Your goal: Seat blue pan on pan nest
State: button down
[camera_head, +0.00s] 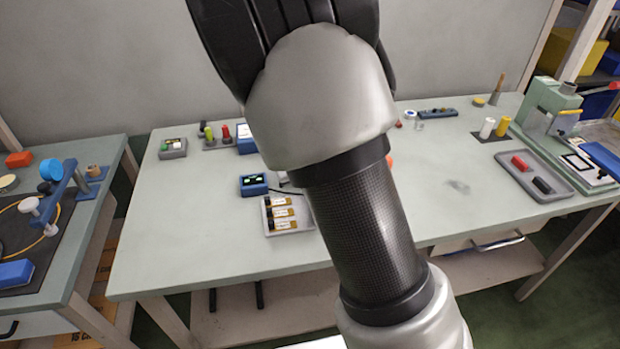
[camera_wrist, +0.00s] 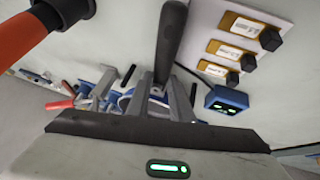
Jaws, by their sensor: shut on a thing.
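In the wrist view my gripper (camera_wrist: 172,98) is shut on a dark handle-like bar (camera_wrist: 171,40), which runs up from between the grey fingers. Blue patches (camera_wrist: 125,101) show just behind and beside the fingers. I cannot tell whether they are the blue pan, as the fingers and gripper body cover most of that spot. In the head view my arm hides the gripper and whatever it holds. I cannot make out the pan nest in either view.
A tray of several vials (camera_head: 287,214) and a small blue device (camera_head: 253,185) are on the bench near my arm. An orange-red cylinder (camera_wrist: 25,38) is at the wrist view's upper left. A grey tray (camera_head: 551,185) and green machine (camera_head: 551,105) are at right. The bench's front left is clear.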

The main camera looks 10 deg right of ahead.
jog(key=shift+f+b, duration=0.4)
jog(key=shift+f, duration=0.15)
jog(key=c, duration=1.5)
grip_release()
